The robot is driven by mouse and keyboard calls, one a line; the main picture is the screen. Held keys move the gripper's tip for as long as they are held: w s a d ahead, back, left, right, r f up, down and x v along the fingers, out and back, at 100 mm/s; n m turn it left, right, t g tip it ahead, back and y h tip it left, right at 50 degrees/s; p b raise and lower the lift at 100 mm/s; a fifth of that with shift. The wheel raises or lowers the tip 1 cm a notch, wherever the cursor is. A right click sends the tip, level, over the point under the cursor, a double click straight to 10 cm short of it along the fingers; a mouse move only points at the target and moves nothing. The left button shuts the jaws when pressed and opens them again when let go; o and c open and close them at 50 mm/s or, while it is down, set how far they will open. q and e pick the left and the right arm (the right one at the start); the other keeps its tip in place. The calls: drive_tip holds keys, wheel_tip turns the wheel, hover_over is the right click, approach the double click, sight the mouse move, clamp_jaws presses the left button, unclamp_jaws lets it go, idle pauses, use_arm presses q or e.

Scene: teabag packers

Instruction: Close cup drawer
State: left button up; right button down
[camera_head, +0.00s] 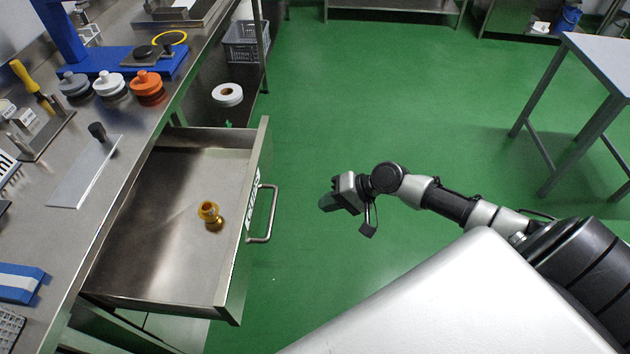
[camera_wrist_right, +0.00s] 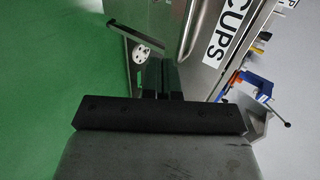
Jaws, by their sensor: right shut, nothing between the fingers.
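The cup drawer (camera_head: 231,270) is pulled out from the steel counter, on the left of the head view. A brass-coloured cup-like piece (camera_head: 209,214) lies inside it. The drawer's bar handle (camera_head: 266,214) is on its front face, which bears a label. The right wrist view shows the drawer front with a "CUPS" label (camera_wrist_right: 232,38). My right gripper (camera_head: 328,203) is shut and empty, to the right of the handle and apart from it. Its fingers (camera_wrist_right: 161,80) also show in the wrist view. My left gripper is not in view.
The counter (camera_head: 75,215) holds grey, white and orange knobbed pieces (camera_head: 148,88) and a blue stand. Green floor (camera_head: 400,110) is open around my right arm. A table (camera_head: 600,60) stands far right.

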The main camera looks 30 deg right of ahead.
drive_tip(key=w+a+f+p, duration=0.2)
drive_tip(key=w+a+f, duration=0.2)
drive_tip(key=a, duration=0.4)
drive_tip(key=shift+w+a, duration=0.25)
drive_tip(key=shift+w, duration=0.65)
